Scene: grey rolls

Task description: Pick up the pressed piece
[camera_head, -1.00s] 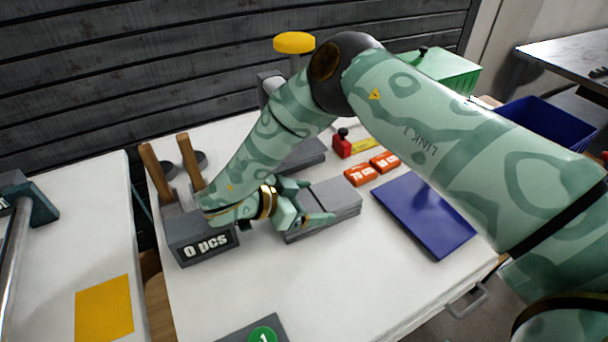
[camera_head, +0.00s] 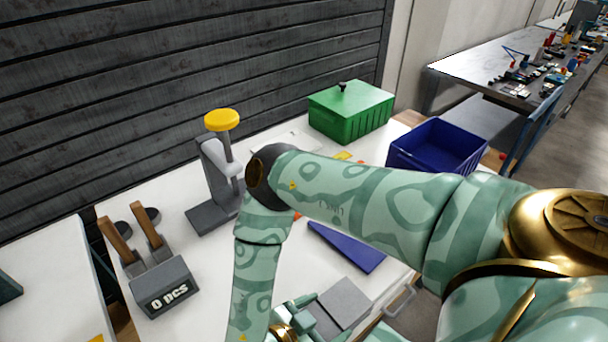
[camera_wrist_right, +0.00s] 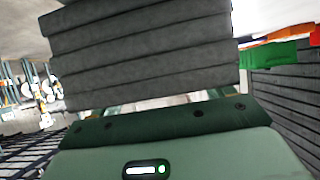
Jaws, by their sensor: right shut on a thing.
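The pressed piece (camera_head: 343,302) is a grey, flat-topped layered block near the bottom of the head view. My right gripper (camera_head: 308,316) is shut on it, partly cut off by the lower edge. In the right wrist view the piece (camera_wrist_right: 142,52) fills the space in front of the palm, showing several stacked grey layers. It hides the fingertips there. The piece appears to be held above the table, but its underside is hidden. My left gripper is not in view.
A grey press with a yellow knob (camera_head: 222,120) stands at the back. A counter box reading "0 pcs" (camera_head: 165,290) is at left. A blue panel (camera_head: 347,247) lies behind the piece. A green lidded box (camera_head: 350,110) and a blue bin (camera_head: 437,146) are at back right.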

